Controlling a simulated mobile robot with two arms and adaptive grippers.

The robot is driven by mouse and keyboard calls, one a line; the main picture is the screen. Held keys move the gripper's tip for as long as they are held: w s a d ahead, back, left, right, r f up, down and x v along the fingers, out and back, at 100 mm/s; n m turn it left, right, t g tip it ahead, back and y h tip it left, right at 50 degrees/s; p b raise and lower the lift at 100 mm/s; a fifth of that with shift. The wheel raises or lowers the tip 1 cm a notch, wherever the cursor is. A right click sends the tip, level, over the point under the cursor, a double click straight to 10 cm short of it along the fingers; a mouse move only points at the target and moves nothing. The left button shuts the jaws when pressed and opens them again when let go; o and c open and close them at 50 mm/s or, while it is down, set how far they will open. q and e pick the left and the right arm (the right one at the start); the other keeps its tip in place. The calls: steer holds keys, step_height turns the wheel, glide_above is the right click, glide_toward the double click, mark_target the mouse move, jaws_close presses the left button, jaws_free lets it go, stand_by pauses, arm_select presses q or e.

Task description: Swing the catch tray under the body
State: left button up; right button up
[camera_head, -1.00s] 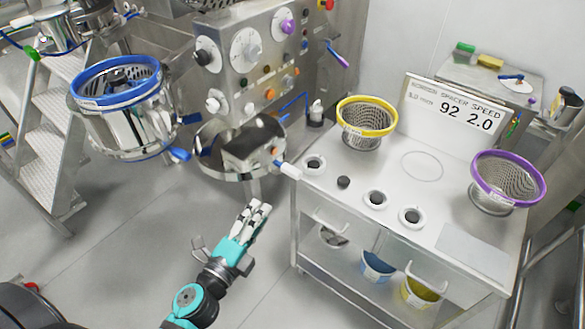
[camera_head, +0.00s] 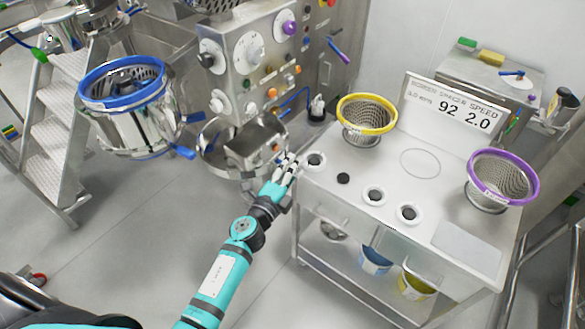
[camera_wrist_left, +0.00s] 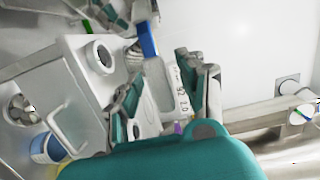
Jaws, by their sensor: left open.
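The catch tray (camera_head: 213,158) is a shiny round metal dish below the control panel, beside the bench's left end. The body (camera_head: 128,125) is a steel drum with a blue rim, to the left of the tray and apart from it. My left gripper (camera_head: 287,168) is open at the tray's right side, where the tray's pale handle was visible before. Its fingers hide most of the handle, and I cannot tell whether they touch it. In the left wrist view, the two spread fingers (camera_wrist_left: 162,88) show, with a blue-ended piece beyond them.
The bench (camera_head: 330,205) stands close to the right of my left gripper. A yellow-rimmed sieve (camera_head: 366,118) and a purple-rimmed sieve (camera_head: 502,180) are on it. The control panel (camera_head: 245,55) is above the tray. Metal steps (camera_head: 60,140) stand at left; the floor in front is open.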

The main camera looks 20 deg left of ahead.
arm_select(q)
jaws_close()
stand_by(0.5)
